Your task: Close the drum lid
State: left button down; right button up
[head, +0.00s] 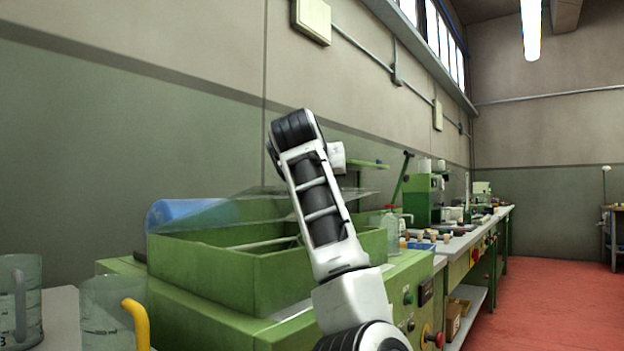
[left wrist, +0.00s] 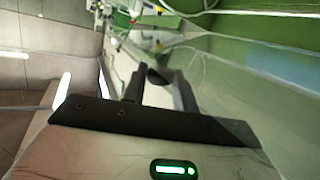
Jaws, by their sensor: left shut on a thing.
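The green drum housing (head: 210,275) is an open-topped box in the middle of the head view. Its clear lid (head: 235,209) is a thin transparent sheet above the box, tilted, with a gap over the front rim. My left arm rises in front of the box and hides part of the lid; its gripper is mostly hidden behind the arm in the head view. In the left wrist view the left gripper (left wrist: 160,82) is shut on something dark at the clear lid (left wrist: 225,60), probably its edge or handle. My right gripper is not in view.
A clear jug with a yellow handle (head: 136,322) and another jug (head: 20,290) stand at the front left. A blue drum (head: 175,214) lies behind the box. A workbench (head: 455,240) with bottles and stoppers runs back on the right. The red floor (head: 555,290) is clear.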

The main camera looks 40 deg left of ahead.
pick_arm(q)
notch_tip(320, 180, down, 9)
jog(key=d+m+y+b, duration=0.1)
jog(key=d+m+b, duration=0.1)
jog(key=b, duration=0.3)
jog(key=shift+r+t, duration=0.15)
jog(key=shift+t, duration=0.25)
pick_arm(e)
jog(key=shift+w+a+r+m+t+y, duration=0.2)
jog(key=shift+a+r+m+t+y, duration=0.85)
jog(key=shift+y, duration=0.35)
pick_arm(q)
jog(key=shift+w, duration=0.15)
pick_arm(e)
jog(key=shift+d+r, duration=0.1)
pick_arm(q)
jog(key=c, duration=1.1)
grip_release()
jog(key=p+v, duration=0.2)
jog(key=v, duration=1.4)
jog(key=shift+f, duration=0.25)
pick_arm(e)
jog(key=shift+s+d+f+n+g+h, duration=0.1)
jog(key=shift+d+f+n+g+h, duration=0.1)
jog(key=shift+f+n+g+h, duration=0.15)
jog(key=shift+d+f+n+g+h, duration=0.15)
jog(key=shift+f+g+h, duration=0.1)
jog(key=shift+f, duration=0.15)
